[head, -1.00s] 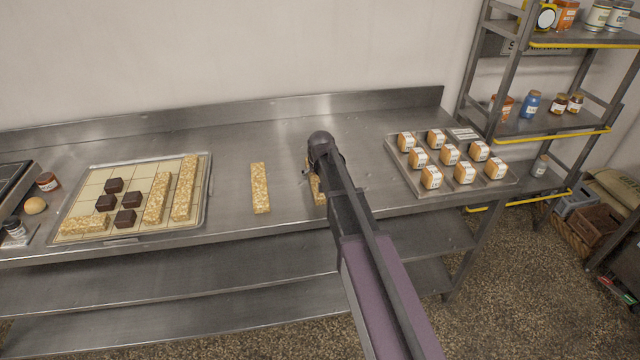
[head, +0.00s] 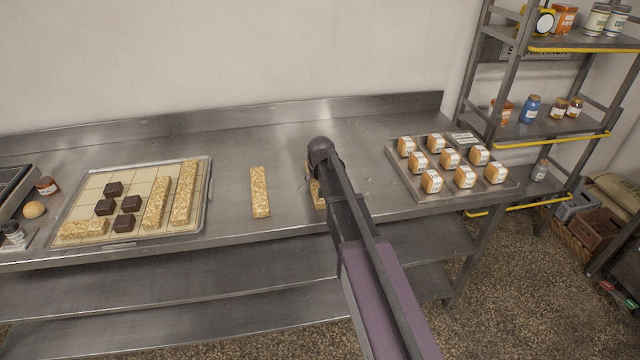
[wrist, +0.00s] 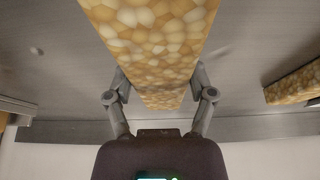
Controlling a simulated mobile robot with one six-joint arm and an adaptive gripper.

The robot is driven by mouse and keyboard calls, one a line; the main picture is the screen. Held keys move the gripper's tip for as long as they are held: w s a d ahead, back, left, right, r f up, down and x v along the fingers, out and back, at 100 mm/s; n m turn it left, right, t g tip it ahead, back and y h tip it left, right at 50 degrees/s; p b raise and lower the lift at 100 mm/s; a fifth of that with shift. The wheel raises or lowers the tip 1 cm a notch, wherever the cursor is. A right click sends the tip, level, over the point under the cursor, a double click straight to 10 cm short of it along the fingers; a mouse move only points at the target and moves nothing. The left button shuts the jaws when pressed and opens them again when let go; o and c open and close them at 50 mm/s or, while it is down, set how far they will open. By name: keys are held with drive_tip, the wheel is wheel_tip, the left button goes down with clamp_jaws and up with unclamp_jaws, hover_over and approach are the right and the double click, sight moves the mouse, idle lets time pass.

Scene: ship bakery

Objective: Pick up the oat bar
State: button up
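An oat bar (head: 317,194) lies lengthwise on the steel worktop, mostly hidden by my arm in the head view. In the wrist view the oat bar (wrist: 155,45) runs between the two fingers of my gripper (wrist: 158,76). One finger is on each side, close against the bar's long edges. Whether the fingers press on it I cannot tell. In the head view my gripper (head: 316,172) is low over the bar. A second oat bar (head: 260,192) lies alone to the left, apart from my gripper; a bar (wrist: 296,85) also shows at the wrist view's right edge.
A lined tray (head: 143,180) with more oat bars and several dark brown squares stands at the left. A metal tray (head: 413,186) of small labelled loaves stands at the right. A shelf rack (head: 500,75) stands beyond it. The worktop behind my gripper is clear.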

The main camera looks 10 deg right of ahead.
drive_tip(key=shift+c, duration=0.6)
drive_tip(key=shift+r, duration=0.15)
wheel_tip(320, 180, up, 3)
drive_tip(key=p, duration=0.3)
drive_tip(key=s, duration=0.5)
drive_tip(key=s+a+r+p, duration=0.1)
drive_tip(key=s, duration=0.4)
drive_tip(key=s+a+p, duration=0.1)
drive_tip(key=s, duration=0.4)
drive_tip(key=shift+s+a+r, duration=0.1)
drive_tip(key=shift+s+r, duration=0.2)
drive_tip(key=shift+s, duration=0.1)
